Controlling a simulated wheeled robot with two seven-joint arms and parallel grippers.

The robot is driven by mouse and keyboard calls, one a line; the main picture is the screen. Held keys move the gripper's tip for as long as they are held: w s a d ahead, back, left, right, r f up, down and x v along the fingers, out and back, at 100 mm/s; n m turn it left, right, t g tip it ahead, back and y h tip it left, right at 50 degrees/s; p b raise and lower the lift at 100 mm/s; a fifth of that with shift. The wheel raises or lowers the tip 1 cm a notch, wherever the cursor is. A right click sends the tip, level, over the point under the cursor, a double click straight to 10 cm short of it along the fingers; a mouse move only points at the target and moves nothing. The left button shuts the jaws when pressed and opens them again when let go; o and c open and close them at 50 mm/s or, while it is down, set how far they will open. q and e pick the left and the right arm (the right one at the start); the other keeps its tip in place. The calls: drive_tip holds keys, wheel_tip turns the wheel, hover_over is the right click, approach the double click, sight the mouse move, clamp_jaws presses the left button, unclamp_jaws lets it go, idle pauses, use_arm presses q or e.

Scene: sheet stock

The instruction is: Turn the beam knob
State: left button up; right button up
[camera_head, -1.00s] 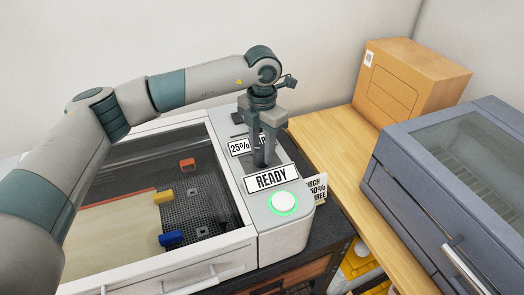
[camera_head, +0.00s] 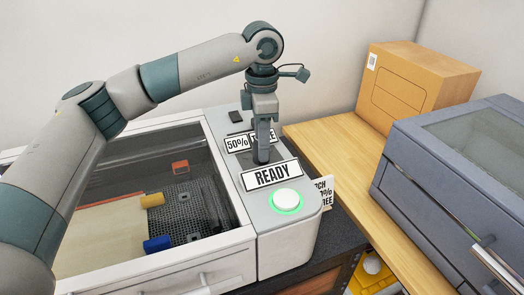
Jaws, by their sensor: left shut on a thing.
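The machine's control panel (camera_head: 262,222) is a light grey strip to the right of its glass-lidded bed. My left gripper (camera_head: 261,158) points down at the panel, shut, at the place of the beam knob. The knob itself is hidden by the fingers. A READY sign (camera_head: 271,176) stands in front of the gripper. A white button (camera_head: 286,200) with a lit green ring is nearer. My right gripper is not in view.
The bed under the glass holds a sheet, a yellow piece (camera_head: 152,200), a blue piece (camera_head: 157,243) and an orange piece (camera_head: 180,167). A card (camera_head: 324,190) stands right of the panel. A cardboard box (camera_head: 415,85) and a blue-grey machine (camera_head: 440,180) are at right.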

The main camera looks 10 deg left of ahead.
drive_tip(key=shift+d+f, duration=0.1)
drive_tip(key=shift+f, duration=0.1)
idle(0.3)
use_arm(q)
drive_tip(key=o, duration=1)
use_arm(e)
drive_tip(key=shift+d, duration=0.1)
use_arm(q)
drive_tip(key=shift+o, duration=0.2)
drive_tip(key=shift+r, duration=0.15)
drive_tip(key=shift+r+b, duration=0.35)
drive_tip(key=shift+r, duration=0.2)
wheel_tip(320, 180, up, 2)
drive_tip(key=shift+r+b, duration=0.1)
drive_tip(key=shift+b, duration=0.3)
wheel_tip(320, 180, up, 14)
drive_tip(key=b, duration=0.2)
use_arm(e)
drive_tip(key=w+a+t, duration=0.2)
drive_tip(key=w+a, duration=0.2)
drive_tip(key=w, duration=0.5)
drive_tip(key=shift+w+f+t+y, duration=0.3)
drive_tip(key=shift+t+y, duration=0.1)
